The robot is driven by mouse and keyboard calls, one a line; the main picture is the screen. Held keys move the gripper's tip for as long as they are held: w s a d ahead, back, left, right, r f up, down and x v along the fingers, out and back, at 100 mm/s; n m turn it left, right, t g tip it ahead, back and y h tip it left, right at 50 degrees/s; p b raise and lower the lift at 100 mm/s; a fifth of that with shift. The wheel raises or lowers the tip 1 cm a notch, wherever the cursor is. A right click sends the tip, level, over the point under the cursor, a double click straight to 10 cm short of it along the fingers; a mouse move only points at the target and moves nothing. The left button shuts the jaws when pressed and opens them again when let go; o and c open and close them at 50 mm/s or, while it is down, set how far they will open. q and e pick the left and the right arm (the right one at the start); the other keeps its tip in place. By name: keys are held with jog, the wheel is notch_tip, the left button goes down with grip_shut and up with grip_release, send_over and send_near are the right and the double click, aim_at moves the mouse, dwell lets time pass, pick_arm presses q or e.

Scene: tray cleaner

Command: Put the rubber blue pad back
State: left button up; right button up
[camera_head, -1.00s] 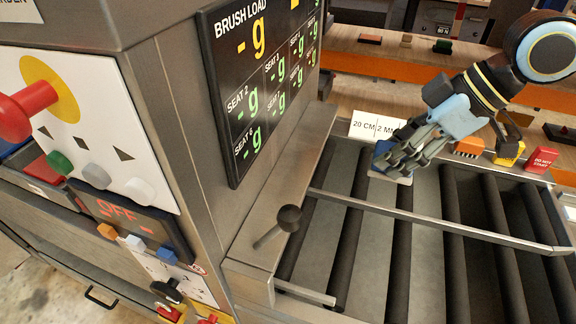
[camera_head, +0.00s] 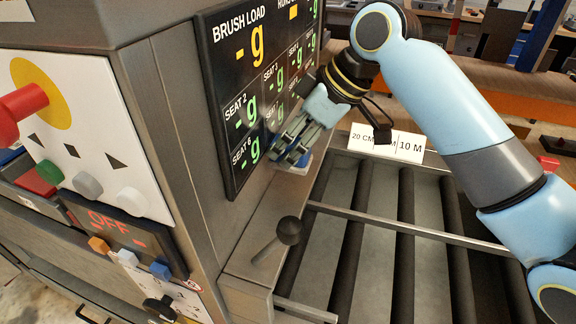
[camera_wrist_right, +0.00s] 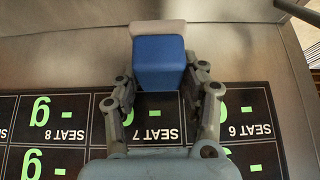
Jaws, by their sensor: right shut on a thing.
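The blue pad (camera_wrist_right: 160,63) is a blue block with a pale layer along its far edge. It sits between the fingers of my right gripper (camera_wrist_right: 160,92) in the right wrist view. In the head view my right gripper (camera_head: 291,150) is shut on the pad (camera_head: 303,161), of which only a blue and white edge shows. Whether the pad touches the machine I cannot tell. My left gripper is not in view.
The roller bed (camera_head: 375,215) with its cross rail (camera_head: 400,226) lies below and to the right. A black knob lever (camera_head: 288,231) stands on the ledge below the gripper. A white label card (camera_head: 386,144) stands behind the rollers. The machine's metal wall is close on the left.

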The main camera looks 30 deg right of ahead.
aim_at(310, 149)
jog(key=shift+s+d+f, duration=0.1)
jog(key=shift+f, duration=0.5)
jog(key=shift+s+d+f, duration=0.1)
jog(key=shift+f, duration=0.45)
jog(key=shift+w+a+f+p, duration=0.1)
jog(key=shift+f+p, duration=0.05)
jog(key=shift+f, duration=0.55)
jog(key=shift+w+a+f+p, duration=0.1)
jog(key=shift+a+f, duration=0.05)
jog(key=shift+f, duration=0.5)
jog(key=shift+w+a+f+p, duration=0.1)
jog(key=shift+f+p, duration=0.05)
jog(key=shift+f, duration=0.55)
jog(key=shift+f, duration=0.1)
jog(key=o, duration=1)
jog(key=v, duration=1.1)
jog(key=shift+w, duration=0.15)
jog(key=shift+s+d+r, duration=0.1)
jog(key=shift+s+r, duration=0.2)
jog(key=shift+r, duration=0.3)
